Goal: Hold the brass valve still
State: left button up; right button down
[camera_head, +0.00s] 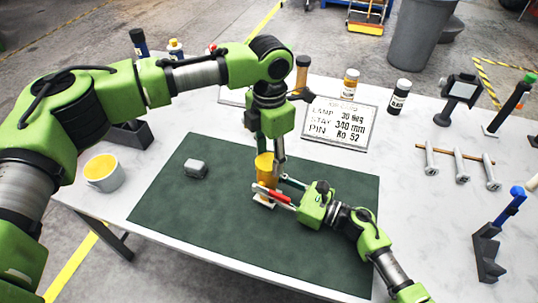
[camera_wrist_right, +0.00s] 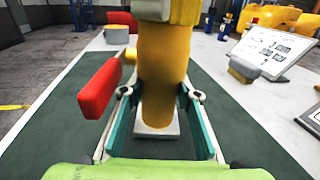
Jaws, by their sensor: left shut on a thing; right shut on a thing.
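The brass valve (camera_head: 263,168) stands upright on a small pale base (camera_head: 263,202) on the dark green mat (camera_head: 230,225). Its red lever (camera_head: 280,196) shows beside the body, and at the left in the right wrist view (camera_wrist_right: 100,88). My left gripper (camera_head: 270,162) comes down from above and is shut on the valve's upper part. My right gripper (camera_wrist_right: 160,95) is shut around the valve's lower body (camera_wrist_right: 163,70), one finger on each side. In the head view my grippers partly hide the valve.
A grey block (camera_head: 195,168) lies on the mat's left part. A lettered sign (camera_head: 341,122), bottles (camera_head: 398,97) and bolts on a rod (camera_head: 460,164) stand behind and right. The mat's front is clear.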

pick_arm(q)
jog(key=shift+a, duration=0.1)
jog(key=o, duration=0.8)
jog(key=shift+c, duration=0.2)
jog(key=shift+r, duration=2.25)
jog(key=shift+c, duration=0.5)
